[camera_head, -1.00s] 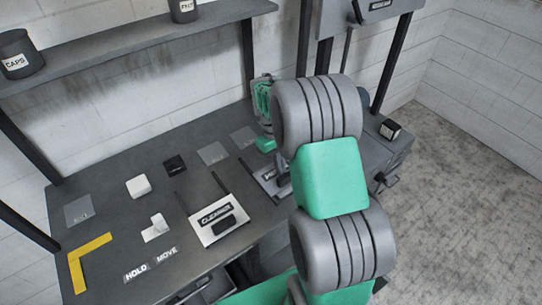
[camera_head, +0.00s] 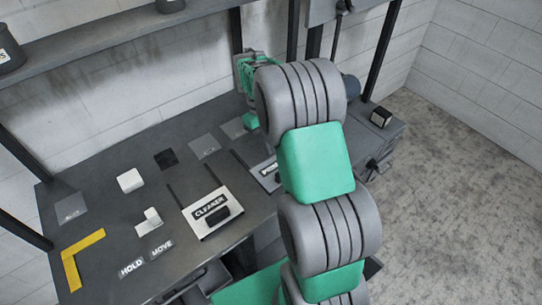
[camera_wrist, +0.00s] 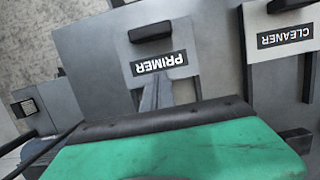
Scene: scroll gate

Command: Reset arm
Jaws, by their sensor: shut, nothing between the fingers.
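My arm rises through the middle of the head view, and its green wrist (camera_head: 246,72) is above the back right of the grey bench (camera_head: 110,185). My gripper (camera_wrist: 158,82) shows in the wrist view as grey fingers past the green housing. It is shut and empty, near the lower edge of the PRIMER plate (camera_wrist: 160,45). I cannot tell whether it touches the plate. In the head view the fingers are hidden by the arm, which also covers part of the PRIMER plate (camera_head: 263,172).
The CLEANER plate (camera_head: 213,213) with its dark handle is on the bench; it also shows in the wrist view (camera_wrist: 285,25). White blocks (camera_head: 130,180), a black block (camera_head: 166,159) and a yellow corner marker (camera_head: 72,262) lie left. A shelf (camera_head: 100,45) runs above. Open floor is right.

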